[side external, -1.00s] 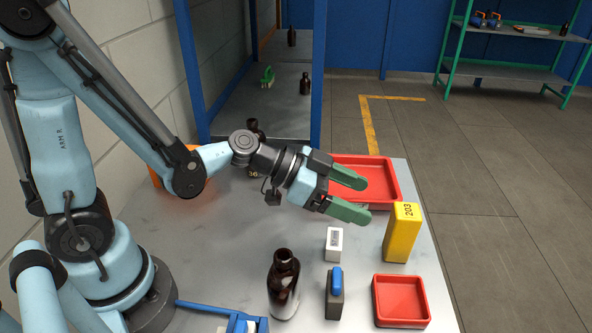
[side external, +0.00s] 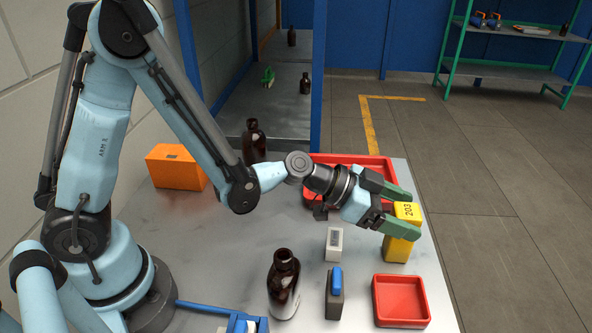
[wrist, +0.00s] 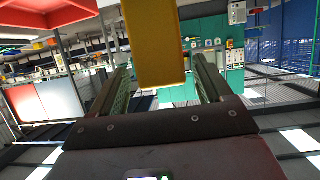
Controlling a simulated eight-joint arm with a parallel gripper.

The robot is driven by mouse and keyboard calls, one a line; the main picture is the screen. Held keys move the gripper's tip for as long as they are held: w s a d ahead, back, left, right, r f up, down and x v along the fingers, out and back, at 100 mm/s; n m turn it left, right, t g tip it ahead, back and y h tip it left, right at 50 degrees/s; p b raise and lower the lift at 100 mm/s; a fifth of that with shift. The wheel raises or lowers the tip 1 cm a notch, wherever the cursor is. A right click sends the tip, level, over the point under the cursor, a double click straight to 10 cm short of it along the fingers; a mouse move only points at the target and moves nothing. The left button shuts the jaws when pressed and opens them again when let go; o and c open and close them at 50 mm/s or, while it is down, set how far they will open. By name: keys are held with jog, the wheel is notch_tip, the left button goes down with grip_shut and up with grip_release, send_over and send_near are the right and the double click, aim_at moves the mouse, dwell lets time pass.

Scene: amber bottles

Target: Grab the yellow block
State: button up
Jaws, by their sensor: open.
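The yellow block (side external: 397,250), marked 203 on its top, stands upright near the right edge of the grey table. My gripper (side external: 414,213) is open, with its green fingers on either side of the block's upper part. The near finger crosses in front of the block and hides part of it. In the wrist view the yellow block (wrist: 160,42) fills the gap between the fingers of my gripper (wrist: 161,68), with a visible space on each side.
A large red tray (side external: 350,158) lies behind the gripper, and a small red tray (side external: 401,301) in front of the block. A small white box (side external: 334,244), a grey block with a blue handle (side external: 334,297) and an amber bottle (side external: 284,285) stand to the left. An orange box (side external: 176,168) sits further back.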

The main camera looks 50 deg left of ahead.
aim_at(416, 215)
jog(key=shift+x, duration=1.6)
jog(key=shift+w+a, duration=0.1)
jog(key=shift+w, duration=0.05)
jog(key=c, duration=1.1)
jog(key=shift+r, duration=0.15)
jog(key=shift+c, duration=0.2)
